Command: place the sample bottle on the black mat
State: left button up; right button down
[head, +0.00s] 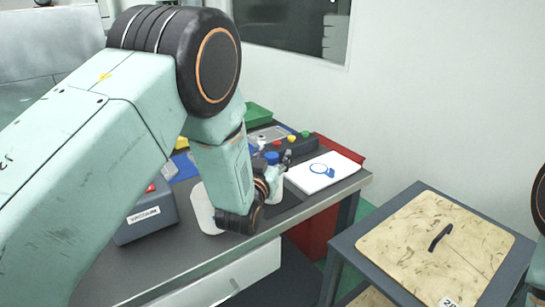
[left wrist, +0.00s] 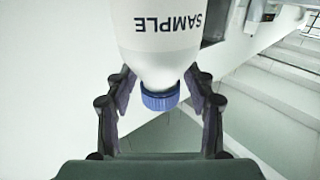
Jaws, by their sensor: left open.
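The sample bottle is white with a blue cap (head: 272,157) and shows in the head view on the dark bench, partly hidden by my left gripper (head: 268,182). In the left wrist view the bottle (left wrist: 160,38) appears upside down, with its SAMPLE label at the top and the cap between my fingers. My left gripper (left wrist: 160,78) is open, with a finger on each side of the bottle's neck and gaps visible. A darker patch (head: 288,204) by the bottle's foot looks like the black mat; whether the bottle stands on it I cannot tell. My right gripper is out of view.
Behind is a control box with coloured buttons (head: 290,140). A separate wooden-topped table (head: 430,240) is at right.

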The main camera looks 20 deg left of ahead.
pick_arm(q)
jog(key=shift+r, duration=0.15)
jog(key=shift+s, duration=0.15)
jog(key=s, duration=1.1)
jog(key=shift+s+p, duration=0.35)
jog(key=shift+p, duration=0.05)
